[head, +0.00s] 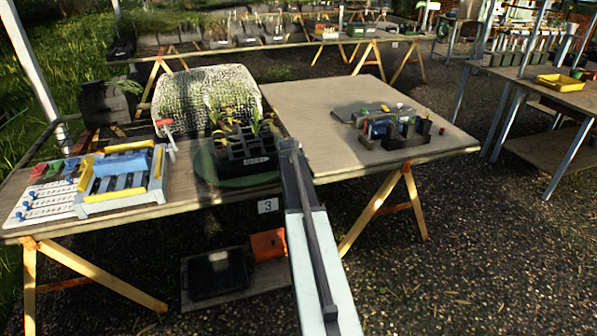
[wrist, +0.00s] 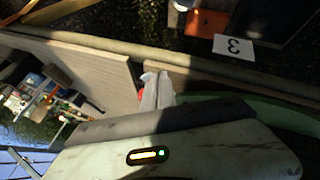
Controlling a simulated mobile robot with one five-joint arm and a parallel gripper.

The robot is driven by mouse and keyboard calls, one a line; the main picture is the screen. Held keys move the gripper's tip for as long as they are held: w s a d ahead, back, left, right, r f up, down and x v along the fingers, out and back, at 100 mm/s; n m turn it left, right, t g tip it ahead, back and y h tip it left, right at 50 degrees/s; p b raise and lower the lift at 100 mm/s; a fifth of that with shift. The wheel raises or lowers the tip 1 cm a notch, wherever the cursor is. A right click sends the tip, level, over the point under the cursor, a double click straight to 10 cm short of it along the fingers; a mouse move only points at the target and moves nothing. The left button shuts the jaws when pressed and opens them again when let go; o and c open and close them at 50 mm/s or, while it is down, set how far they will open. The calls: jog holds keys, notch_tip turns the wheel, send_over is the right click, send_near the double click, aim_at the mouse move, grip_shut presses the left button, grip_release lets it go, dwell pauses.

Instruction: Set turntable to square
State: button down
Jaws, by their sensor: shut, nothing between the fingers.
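The turntable is a round green disc (head: 238,183) at the table's front edge, left of my arm. A black celled tray (head: 257,161) with a small label and several seedlings stands on it. Whether the tray sits square to the table edge is hard to tell. My gripper (head: 288,146) is shut and empty, just right of the tray in the head view; I cannot tell whether it touches. In the wrist view my pale fingertips (wrist: 154,88) are close to the green turntable rim (wrist: 285,112), over the table.
A blue and yellow tray rack (head: 120,180) stands at the left, with a pale mesh-covered mound (head: 205,92) behind the turntable. Black pots (head: 405,135) stand at the right. A card marked 3 (head: 268,206) hangs on the front edge. The table's right-middle is mostly clear.

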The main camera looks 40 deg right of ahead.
jog(key=s+p+v, duration=0.1)
jog(key=p+v, duration=0.7)
jog(key=v, duration=0.2)
jog(key=shift+s, duration=0.55)
jog(key=w+a+n+y+p, duration=0.1)
jog(key=w+a+n+y, duration=0.1)
jog(key=a, duration=1.3)
jog(key=w+a+n+y, duration=0.1)
jog(key=w+a+n, duration=0.1)
jog(key=a, duration=1.3)
jog(key=s+a+f+m+g+y, duration=0.2)
jog(key=s+a+f+m+g, duration=0.1)
jog(key=s+a, duration=1.2)
jog(key=shift+s+a+g+y, duration=0.25)
jog(key=shift+s+g+y, duration=0.05)
jog(key=shift+s+g, duration=0.6)
